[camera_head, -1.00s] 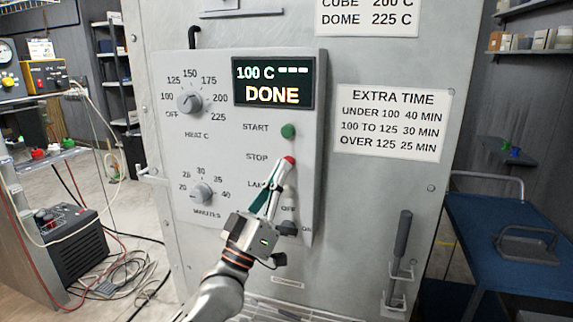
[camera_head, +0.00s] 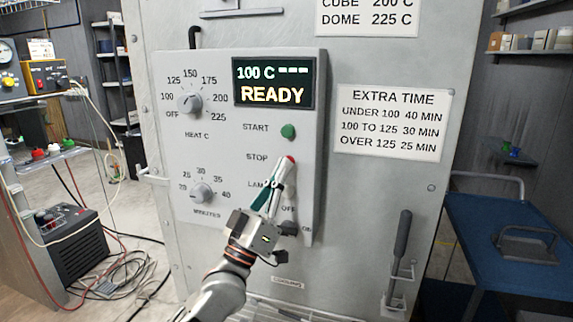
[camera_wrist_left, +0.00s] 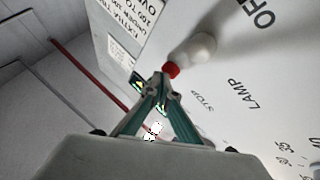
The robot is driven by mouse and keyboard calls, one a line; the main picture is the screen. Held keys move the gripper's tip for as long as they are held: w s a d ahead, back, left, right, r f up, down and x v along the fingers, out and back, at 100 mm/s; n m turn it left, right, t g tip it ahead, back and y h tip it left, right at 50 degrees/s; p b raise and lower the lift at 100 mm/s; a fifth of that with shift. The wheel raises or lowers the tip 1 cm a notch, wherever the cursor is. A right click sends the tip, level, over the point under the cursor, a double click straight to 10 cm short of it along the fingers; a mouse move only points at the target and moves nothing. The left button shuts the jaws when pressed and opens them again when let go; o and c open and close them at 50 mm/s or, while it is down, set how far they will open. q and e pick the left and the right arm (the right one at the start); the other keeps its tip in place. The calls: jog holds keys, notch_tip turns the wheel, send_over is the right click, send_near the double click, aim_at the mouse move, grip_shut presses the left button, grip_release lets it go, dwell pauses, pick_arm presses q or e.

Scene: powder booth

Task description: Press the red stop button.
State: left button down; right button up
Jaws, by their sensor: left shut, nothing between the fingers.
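The red stop button (camera_head: 290,159) is on the grey control panel (camera_head: 215,120), right of the word STOP and below the green start button (camera_head: 288,131). My left gripper (camera_head: 283,163) is shut and empty, with its fingertips at the red button. In the left wrist view the red button (camera_wrist_left: 171,69) shows just beyond the shut fingertips (camera_wrist_left: 163,78); I cannot tell whether they touch. The display (camera_head: 272,82) reads 100 C and READY. My right gripper is not in view.
The heat dial (camera_head: 190,102) and minutes dial (camera_head: 201,193) are left on the panel. A lamp switch (camera_head: 288,228) is close to my left wrist. A handle (camera_head: 398,252) stands out at the right of the oven. A blue cart (camera_head: 515,240) stands at the far right.

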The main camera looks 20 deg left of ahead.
pick_arm(q)
jog(key=shift+s+p, duration=0.55)
jog(key=shift+s, duration=0.3)
jog(key=shift+s, duration=0.1)
jog(key=s+p, duration=0.2)
jog(key=s, duration=0.2)
jog(key=shift+s+a, duration=0.1)
jog(key=shift+s, duration=0.3)
dwell(0.3)
